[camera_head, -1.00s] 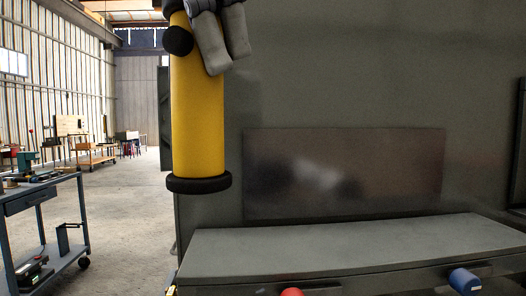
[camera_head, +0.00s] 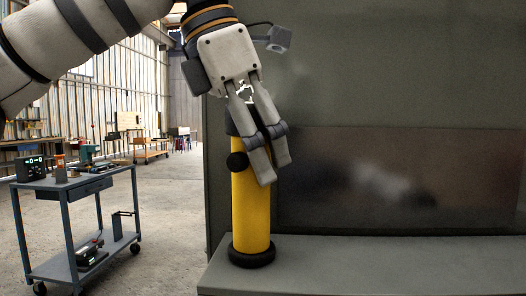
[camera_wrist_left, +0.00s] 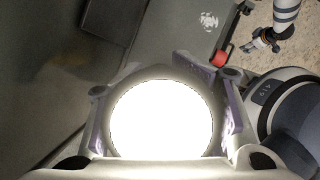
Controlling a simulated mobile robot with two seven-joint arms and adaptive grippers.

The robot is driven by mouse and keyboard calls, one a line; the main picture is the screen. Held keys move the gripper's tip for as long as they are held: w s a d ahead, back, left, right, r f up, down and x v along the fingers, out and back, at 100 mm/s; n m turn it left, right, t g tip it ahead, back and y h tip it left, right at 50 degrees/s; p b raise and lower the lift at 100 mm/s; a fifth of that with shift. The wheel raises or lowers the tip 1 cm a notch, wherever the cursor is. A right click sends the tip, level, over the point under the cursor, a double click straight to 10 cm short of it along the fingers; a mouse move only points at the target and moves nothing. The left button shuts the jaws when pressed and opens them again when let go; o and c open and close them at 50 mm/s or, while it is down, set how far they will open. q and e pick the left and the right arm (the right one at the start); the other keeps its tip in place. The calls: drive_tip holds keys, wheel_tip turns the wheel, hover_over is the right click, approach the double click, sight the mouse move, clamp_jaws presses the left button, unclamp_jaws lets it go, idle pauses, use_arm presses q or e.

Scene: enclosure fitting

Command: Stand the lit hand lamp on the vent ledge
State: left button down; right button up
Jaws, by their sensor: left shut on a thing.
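The hand lamp (camera_head: 252,205) is a yellow cylinder with a black foot and a black side knob. It stands upright in the head view. My left gripper (camera_head: 268,180) is shut around its upper part from above. The lamp's foot overlaps the left end of the grey vent ledge (camera_head: 400,262); whether it touches the ledge I cannot tell. In the left wrist view the lamp's lit face (camera_wrist_left: 162,118) glows white between the fingers. My right gripper (camera_wrist_left: 264,42) shows small at the upper right of that view, its jaws too small to judge.
A dark cabinet wall (camera_head: 400,80) with a shiny panel (camera_head: 400,180) rises behind the ledge. The ledge is clear to the right of the lamp. A blue trolley (camera_head: 75,190) with tools stands at the left. A red part (camera_wrist_left: 222,56) shows in the wrist view.

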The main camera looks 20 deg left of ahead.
use_arm(q)
drive_tip(key=c, duration=1.2)
unclamp_jaws()
drive_tip(key=shift+w+f, duration=0.15)
drive_tip(key=shift+c, duration=0.2)
drive_tip(key=o, duration=0.5)
drive_tip(key=v, duration=0.8)
drive_tip(key=shift+d, duration=0.1)
drive_tip(key=shift+f, duration=0.15)
